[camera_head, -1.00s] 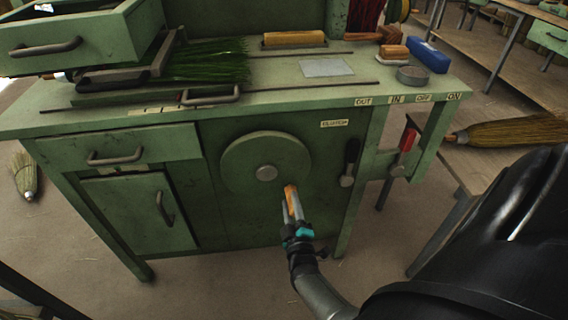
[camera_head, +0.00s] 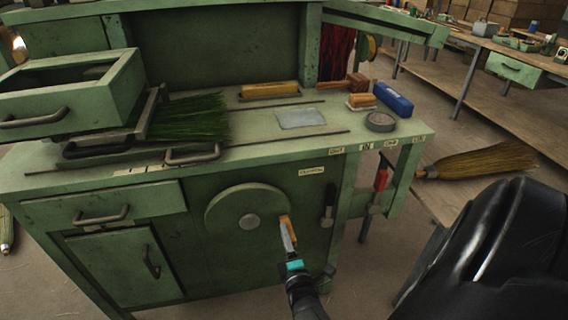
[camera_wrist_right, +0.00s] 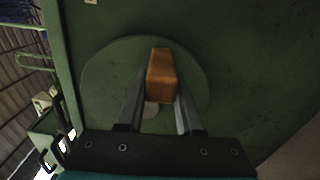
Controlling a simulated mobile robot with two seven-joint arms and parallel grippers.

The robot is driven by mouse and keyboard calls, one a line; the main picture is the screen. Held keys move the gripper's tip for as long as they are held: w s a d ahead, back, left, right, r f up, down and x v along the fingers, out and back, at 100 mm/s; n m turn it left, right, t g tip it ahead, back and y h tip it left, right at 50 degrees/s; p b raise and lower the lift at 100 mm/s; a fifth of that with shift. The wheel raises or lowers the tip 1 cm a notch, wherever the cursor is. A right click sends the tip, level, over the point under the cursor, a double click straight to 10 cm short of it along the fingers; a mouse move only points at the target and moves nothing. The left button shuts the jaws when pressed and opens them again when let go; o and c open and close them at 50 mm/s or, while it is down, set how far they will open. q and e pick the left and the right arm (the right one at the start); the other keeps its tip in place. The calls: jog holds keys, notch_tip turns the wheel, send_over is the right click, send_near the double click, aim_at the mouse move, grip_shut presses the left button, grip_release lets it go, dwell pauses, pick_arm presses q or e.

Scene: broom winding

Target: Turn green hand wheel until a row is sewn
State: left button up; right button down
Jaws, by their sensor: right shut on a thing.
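The green hand wheel (camera_head: 229,213) is a round disc with a grey hub (camera_head: 249,222) on the front of the green machine. Its orange wooden handle (camera_head: 286,229) is at the right side of the wheel. My right gripper (camera_head: 291,246) is shut on this handle. In the right wrist view the handle (camera_wrist_right: 161,74) stands between the two fingers (camera_wrist_right: 157,104), with the wheel (camera_wrist_right: 105,88) behind it. Green bristles (camera_head: 188,119) lie on the machine top at the left. My left gripper is not in view.
A red-handled lever (camera_head: 381,179) and a black-handled lever (camera_head: 329,205) are right of the wheel. A blue box (camera_head: 393,100), wooden blocks (camera_head: 361,100) and a round tin (camera_head: 380,122) sit on top.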

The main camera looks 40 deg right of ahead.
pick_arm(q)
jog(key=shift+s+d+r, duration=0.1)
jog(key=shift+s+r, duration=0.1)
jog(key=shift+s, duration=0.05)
pick_arm(e)
jog(key=shift+r+n, duration=0.3)
jog(key=c, duration=0.6)
grip_release()
jog(key=shift+o, duration=0.2)
